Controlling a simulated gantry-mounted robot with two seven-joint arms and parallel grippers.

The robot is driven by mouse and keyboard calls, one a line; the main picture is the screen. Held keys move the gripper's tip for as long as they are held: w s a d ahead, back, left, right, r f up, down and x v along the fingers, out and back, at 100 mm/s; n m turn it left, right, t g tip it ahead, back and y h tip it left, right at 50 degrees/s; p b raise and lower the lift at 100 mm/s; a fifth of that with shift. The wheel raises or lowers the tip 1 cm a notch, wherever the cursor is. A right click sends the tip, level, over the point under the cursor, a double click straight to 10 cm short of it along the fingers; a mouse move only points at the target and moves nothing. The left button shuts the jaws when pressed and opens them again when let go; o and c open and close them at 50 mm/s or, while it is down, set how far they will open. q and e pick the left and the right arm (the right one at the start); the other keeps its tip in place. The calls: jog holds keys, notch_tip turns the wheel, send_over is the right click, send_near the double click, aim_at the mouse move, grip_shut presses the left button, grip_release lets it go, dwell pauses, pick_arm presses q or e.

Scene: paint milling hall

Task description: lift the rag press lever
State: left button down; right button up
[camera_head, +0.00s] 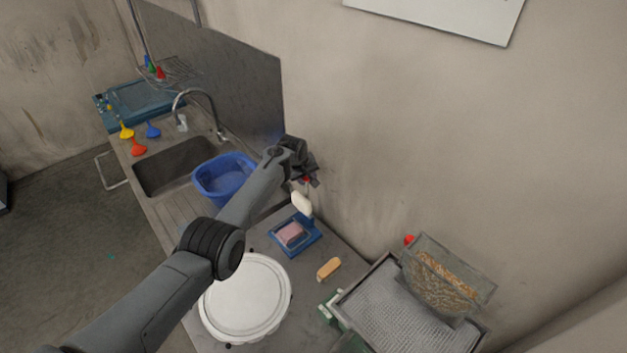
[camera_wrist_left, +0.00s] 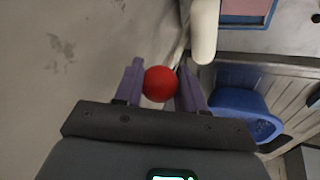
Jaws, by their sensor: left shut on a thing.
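My left gripper (camera_head: 308,178) is beside the wall, past the blue bucket. In the left wrist view its two purple fingers (camera_wrist_left: 160,88) are shut on a red ball knob (camera_wrist_left: 159,84), which sits between them. A bit of red also shows at the gripper in the head view. What the knob is fixed to is hidden. A white rounded piece (camera_head: 302,203) is just below the gripper; it also shows in the left wrist view (camera_wrist_left: 204,30). Under it a blue frame (camera_head: 313,249) holds a pink block (camera_head: 290,234) on the counter. My right gripper is not in view.
The blue bucket (camera_head: 222,184) stands by the sink (camera_head: 170,168). A tilted bin of grain (camera_head: 447,280) with another red knob (camera_head: 409,240) stands at right.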

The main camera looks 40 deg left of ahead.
pick_arm(q)
jog(key=shift+w, duration=0.1)
jog(key=c, duration=1.1)
grip_release()
jog(key=o, duration=0.4)
jog(key=shift+w+d, duration=0.15)
jog(key=shift+w, duration=0.05)
jog(key=shift+s, duration=0.1)
jog(key=shift+r, duration=0.1)
jog(key=shift+p+v, duration=0.6)
jog(key=shift+v, duration=4.75)
